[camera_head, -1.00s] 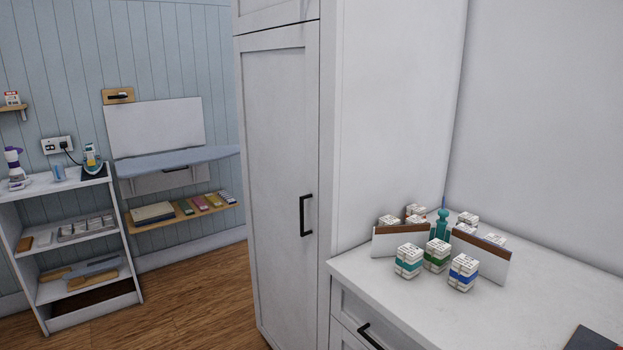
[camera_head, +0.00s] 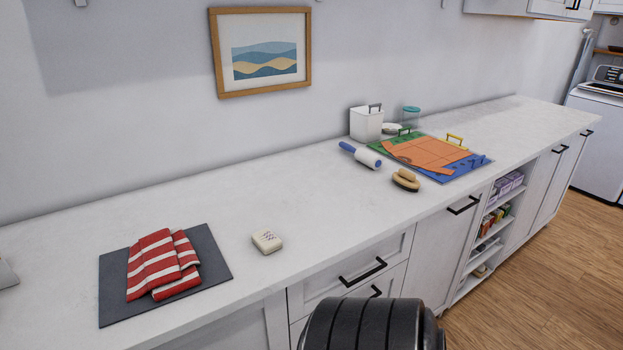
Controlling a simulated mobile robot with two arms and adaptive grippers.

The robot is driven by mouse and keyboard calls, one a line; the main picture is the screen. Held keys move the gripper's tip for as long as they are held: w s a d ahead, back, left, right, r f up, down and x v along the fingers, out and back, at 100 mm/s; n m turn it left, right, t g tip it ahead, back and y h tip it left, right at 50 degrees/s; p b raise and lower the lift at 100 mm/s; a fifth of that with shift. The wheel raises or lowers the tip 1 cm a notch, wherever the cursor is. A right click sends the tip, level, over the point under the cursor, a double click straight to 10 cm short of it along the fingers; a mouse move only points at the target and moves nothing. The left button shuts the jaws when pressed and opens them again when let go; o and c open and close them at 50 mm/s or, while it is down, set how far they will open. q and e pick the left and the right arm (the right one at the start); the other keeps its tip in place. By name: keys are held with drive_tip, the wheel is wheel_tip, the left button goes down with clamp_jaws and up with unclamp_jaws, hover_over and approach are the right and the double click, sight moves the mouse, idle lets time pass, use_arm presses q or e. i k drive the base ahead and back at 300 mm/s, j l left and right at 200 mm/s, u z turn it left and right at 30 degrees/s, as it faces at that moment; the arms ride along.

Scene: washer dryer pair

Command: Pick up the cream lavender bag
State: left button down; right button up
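A small cream pillow-shaped item (camera_head: 267,241) with fine dark markings lies alone on the white counter, right of a dark grey mat. It looks like the cream lavender bag, though its markings are too small to read. Nothing touches it. Neither gripper is in view. A black rounded part of my own body shows at the bottom edge, below the drawers.
The dark mat (camera_head: 115,297) holds a red-and-white striped cloth (camera_head: 160,263). Farther right are a lint roller (camera_head: 361,155), a brush (camera_head: 405,180), a coloured board with an orange cloth (camera_head: 428,154) and a white canister (camera_head: 366,124). The counter (camera_head: 300,205) around the cream item is clear.

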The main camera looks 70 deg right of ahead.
sight(266, 240)
drive_tip(key=z, duration=1.85)
drive_tip(key=j+z, duration=0.25)
drive_tip(key=i+j, duration=0.05)
